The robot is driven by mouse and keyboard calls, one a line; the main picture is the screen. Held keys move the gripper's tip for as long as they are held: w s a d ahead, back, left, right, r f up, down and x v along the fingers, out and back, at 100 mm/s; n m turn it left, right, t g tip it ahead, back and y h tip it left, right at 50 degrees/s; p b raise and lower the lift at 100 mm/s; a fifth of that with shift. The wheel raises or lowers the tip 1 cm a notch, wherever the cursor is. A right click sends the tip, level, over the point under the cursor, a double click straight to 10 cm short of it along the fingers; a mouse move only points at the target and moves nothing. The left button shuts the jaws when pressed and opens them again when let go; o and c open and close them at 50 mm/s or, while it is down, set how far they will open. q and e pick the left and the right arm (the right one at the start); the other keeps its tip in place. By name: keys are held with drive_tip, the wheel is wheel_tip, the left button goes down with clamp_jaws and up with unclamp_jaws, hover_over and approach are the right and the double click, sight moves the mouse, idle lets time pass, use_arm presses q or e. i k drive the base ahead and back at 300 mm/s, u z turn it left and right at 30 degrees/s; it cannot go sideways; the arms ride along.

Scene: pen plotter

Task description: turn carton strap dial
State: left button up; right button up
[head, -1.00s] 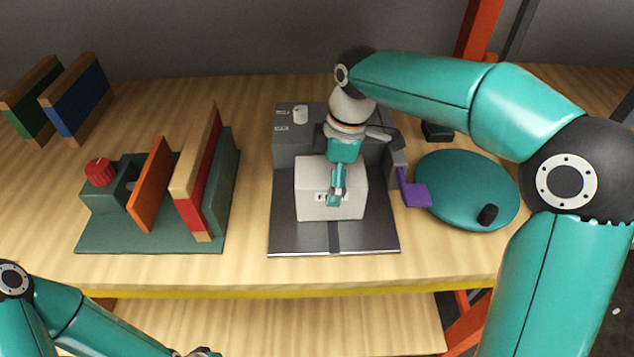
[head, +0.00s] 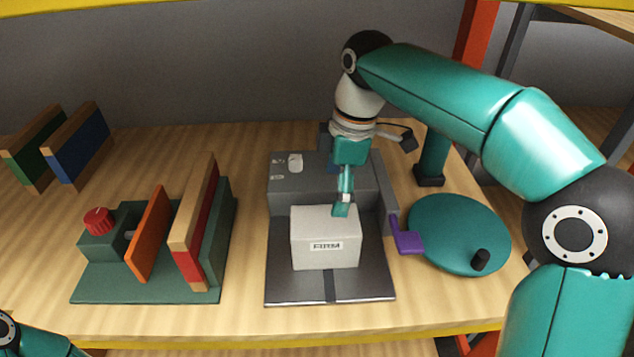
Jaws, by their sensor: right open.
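The strapping machine (head: 280,195) has a dark grey housing and base plate. A small white dial (head: 295,162) sits on top of its housing at the left, beside small labels too small to read. A pale carton (head: 325,255) stands on the plate, with a label on its front reading FIRM. My right gripper (head: 341,210) is open and points down over the carton's rear top edge, right of and nearer than the dial. Whether it touches the carton I cannot tell. My left gripper is out of view; only part of that arm shows at the bottom left.
A purple lever (head: 408,240) juts from the machine's right side, near a teal disc (head: 455,225) with a black knob. At left stands a green fixture (head: 140,290) with a red knob (head: 98,221) and upright boards. Bare wood lies between fixture and machine.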

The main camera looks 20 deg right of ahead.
sight(295, 164)
drive_tip(key=k, duration=1)
